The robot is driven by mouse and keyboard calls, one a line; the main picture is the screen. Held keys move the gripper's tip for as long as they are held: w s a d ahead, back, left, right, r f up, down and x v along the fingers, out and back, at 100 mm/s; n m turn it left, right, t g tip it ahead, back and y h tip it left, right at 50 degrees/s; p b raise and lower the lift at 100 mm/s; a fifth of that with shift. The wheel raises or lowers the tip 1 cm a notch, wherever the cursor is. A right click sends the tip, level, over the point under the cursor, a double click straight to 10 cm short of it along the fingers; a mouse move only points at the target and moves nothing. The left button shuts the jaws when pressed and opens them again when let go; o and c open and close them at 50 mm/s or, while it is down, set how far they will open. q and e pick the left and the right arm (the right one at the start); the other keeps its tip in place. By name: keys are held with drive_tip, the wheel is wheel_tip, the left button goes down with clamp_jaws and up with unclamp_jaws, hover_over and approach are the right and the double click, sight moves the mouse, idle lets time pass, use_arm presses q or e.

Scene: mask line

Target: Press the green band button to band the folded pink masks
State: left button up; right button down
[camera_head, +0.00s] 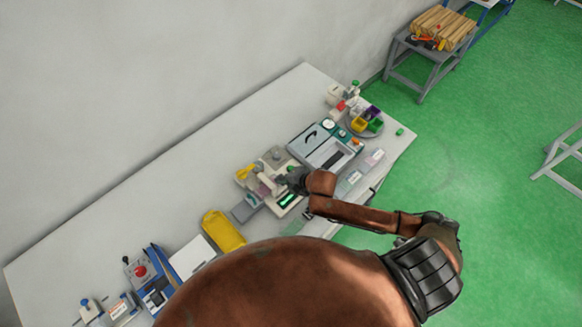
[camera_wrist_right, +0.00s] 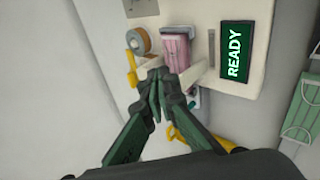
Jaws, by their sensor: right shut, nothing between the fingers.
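The folded pink masks (camera_wrist_right: 175,50) lie in the banding machine, and a pale bar or guide crosses in front of them in the right wrist view. In the head view my right gripper (camera_head: 294,180) is over the machine. I cannot make out the green band button. My left gripper is not in view.
A yellow rounded object (camera_head: 222,230) lies left of the machine. Green masks (camera_wrist_right: 303,105) lie at the right of the wrist view. The table's (camera_head: 130,195) back left is clear.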

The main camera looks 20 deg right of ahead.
drive_tip(key=w+d+r+n, duration=0.3)
drive_tip(key=w+d+n, duration=0.5)
drive_tip(key=d+n, duration=0.1)
drive_tip(key=shift+w, duration=0.1)
drive_tip(key=b, duration=0.7)
hover_over(291, 168)
drive_tip(key=f, duration=0.7)
drive_tip(key=shift+s+d, duration=0.2)
drive_tip(key=shift+f+b, duration=0.4)
drive_tip(key=shift+f, duration=0.55)
drive_tip(key=shift+f, duration=0.2)
drive_tip(key=shift+f, duration=0.2)
